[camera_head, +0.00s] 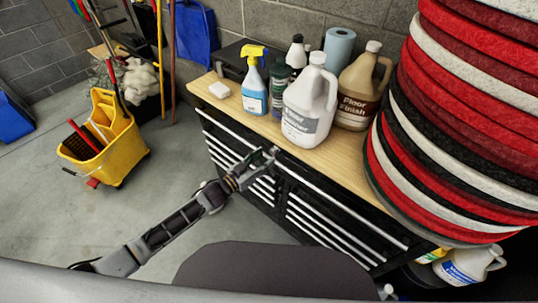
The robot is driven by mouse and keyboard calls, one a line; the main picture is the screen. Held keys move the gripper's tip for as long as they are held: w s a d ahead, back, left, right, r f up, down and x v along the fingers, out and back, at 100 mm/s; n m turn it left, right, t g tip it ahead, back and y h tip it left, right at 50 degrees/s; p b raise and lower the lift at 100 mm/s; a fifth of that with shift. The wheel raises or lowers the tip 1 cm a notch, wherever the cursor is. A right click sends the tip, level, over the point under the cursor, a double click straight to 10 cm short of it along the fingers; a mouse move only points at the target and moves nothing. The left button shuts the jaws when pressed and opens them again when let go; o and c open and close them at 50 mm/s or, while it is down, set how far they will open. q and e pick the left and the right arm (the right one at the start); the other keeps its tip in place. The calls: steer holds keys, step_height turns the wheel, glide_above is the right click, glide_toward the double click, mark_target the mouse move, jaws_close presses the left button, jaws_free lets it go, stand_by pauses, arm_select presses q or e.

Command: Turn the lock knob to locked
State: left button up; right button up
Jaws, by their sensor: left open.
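A black drawer cabinet (316,212) with a light wooden top (318,165) and long silver drawer pulls stands in the middle. I cannot make out a lock knob on it; my gripper covers part of its front upper edge. My left arm reaches in from the lower left. My left gripper (268,155) is open at the cabinet's front, just below the wooden top's edge. The picture is too small to tell whether its fingers touch anything. My right gripper is not in view.
On the top stand a white jug (309,112), a tan floor finish jug (361,92), a blue spray bottle (254,88) and a paper roll (338,50). Stacked red, white and black pads (462,115) crowd the right. A yellow mop bucket (107,140) stands left; floor between is clear.

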mark_target(271, 153)
arm_select(q)
steer(key=shift+x, duration=1.5)
steer(key=c, duration=1)
steer(key=shift+m+p, duration=0.45)
steer(key=shift+m, duration=0.95)
steer(key=o, duration=1)
